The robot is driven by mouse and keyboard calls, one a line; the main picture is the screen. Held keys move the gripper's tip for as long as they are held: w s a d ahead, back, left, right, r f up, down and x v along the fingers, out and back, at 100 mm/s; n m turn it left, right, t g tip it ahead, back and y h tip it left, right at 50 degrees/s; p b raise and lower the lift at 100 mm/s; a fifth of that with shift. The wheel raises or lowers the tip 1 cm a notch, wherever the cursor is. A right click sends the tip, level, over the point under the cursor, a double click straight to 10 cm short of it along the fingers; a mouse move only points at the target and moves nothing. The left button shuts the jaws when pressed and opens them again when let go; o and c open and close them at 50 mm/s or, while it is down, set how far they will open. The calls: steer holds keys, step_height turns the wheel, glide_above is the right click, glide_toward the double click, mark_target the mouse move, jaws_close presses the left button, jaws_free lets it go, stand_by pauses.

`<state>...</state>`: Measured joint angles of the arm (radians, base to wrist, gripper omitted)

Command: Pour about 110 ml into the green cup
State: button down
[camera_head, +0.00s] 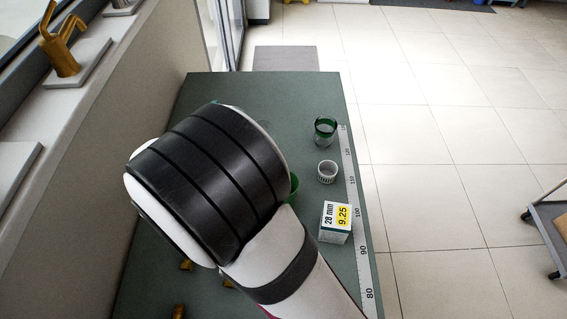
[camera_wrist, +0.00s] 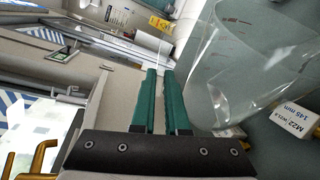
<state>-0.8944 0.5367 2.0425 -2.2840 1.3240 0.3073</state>
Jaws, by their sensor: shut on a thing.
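A green cup (camera_head: 294,188) shows only as a sliver on the table, mostly hidden behind my arm. A clear glass with a dark green rim (camera_head: 325,131) stands farther back on the right. In the wrist view, my gripper (camera_wrist: 161,72) has its two teal fingers close together with a narrow gap. A clear vessel (camera_wrist: 250,60) with faint reddish marks is right beside the fingers, and my gripper is shut on it. The exact grip spot is hard to see through the clear wall. I cannot tell its liquid level. In the head view my arm hides gripper and vessel.
Brass fittings (camera_head: 178,311) lie at lower left. A wall (camera_head: 135,140) borders the table's left. The table's far end is clear.

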steer(key=shift+s+d+r+m+t, duration=0.15)
steer(key=shift+s+d+r+m, duration=0.2)
steer(key=shift+d, duration=0.2)
steer(key=shift+s+d+r+m+t, duration=0.15)
steer(key=shift+s+d+r+m, duration=0.1)
steer(key=shift+d+r, duration=0.25)
stand_by(0.9)
steer(key=a+f, duration=0.1)
steer(key=w+a+f+n, duration=0.1)
steer(key=a, duration=0.1)
steer(key=w+a+f+n+g, duration=0.1)
steer(key=shift+w+a, duration=0.1)
steer(key=shift+a, duration=0.05)
steer(key=shift+w+a+f+n+g+p, duration=0.15)
steer(key=shift+a+f+n+p, duration=0.2)
steer(key=shift+f, duration=0.2)
steer(key=shift+w+a+f+n+g+p, duration=0.15)
steer(key=shift+a+f+n, duration=0.1)
steer(key=shift+f+n, duration=0.25)
steer(key=shift+a+f, duration=0.1)
steer(key=shift+a, duration=0.05)
steer(key=shift+n, duration=0.25)
steer(key=shift+w+a, duration=0.1)
